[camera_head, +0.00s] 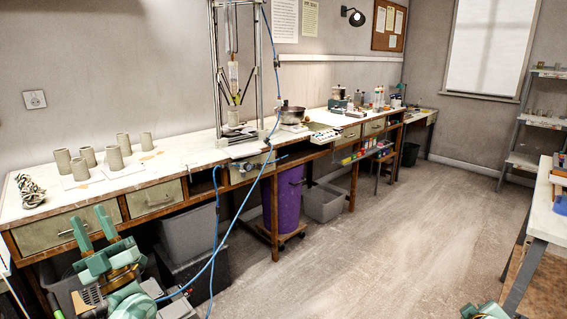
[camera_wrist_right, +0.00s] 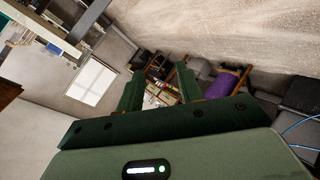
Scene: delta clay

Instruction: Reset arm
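My left gripper (camera_head: 93,224) is at the lower left of the head view, in front of the workbench drawers. Its two green fingers point up and stand apart, with nothing between them. My right gripper (camera_wrist_right: 158,86) fills the lower part of the right wrist view. Its two dark green fingers are apart and no object is held between them. In the head view only a small green piece of my right arm (camera_head: 485,312) shows at the bottom edge, so its gripper cannot be made out there.
A long workbench (camera_head: 180,162) runs along the wall, with several clay cups (camera_head: 80,168) and a delta printer (camera_head: 233,90) on it. A blue hose (camera_head: 215,235) hangs in front. A purple bin (camera_head: 288,195) stands below. A table (camera_head: 541,215) is at right. The middle floor is clear.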

